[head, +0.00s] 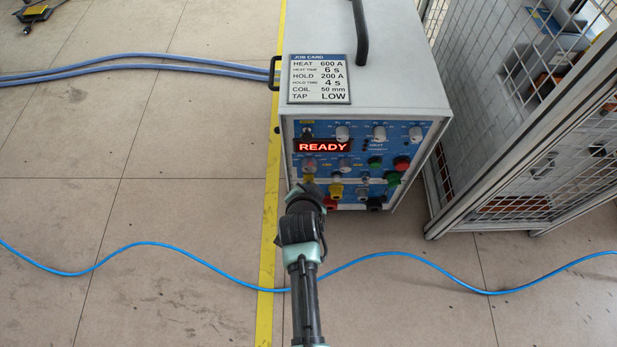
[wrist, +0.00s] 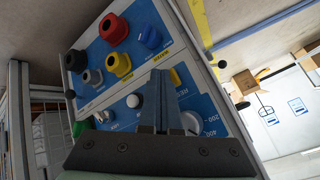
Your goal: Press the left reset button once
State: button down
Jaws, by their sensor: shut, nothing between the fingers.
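The heater's blue front panel (head: 350,150) carries a lit READY display (head: 323,146), white knobs and coloured buttons. A small yellow part (head: 309,178) shows at its lower left, just above my gripper; I cannot tell for sure that it is the left reset button. In the wrist view, a yellow part (wrist: 175,77) shows right beside the fingertips, partly hidden by them. My gripper (wrist: 162,76) is shut and empty, its fingers pointing at the panel, very close to it. I cannot tell whether they touch. In the head view, my wrist hides the panel's lower left corner.
Green (head: 376,162) and red (head: 402,163) buttons sit at the panel's right. A yellow fitting (head: 336,190) is close to my gripper. A job card (head: 319,79) lies on the heater. A mesh cage (head: 510,150) stands right. A blue hose (head: 150,243) crosses the floor.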

jog(key=shift+s+p, duration=0.45)
jog(key=shift+s, duration=0.2)
jog(key=shift+s+r, duration=0.1)
jog(key=s+p, duration=0.4)
jog(key=s, duration=0.1)
dwell(0.8)
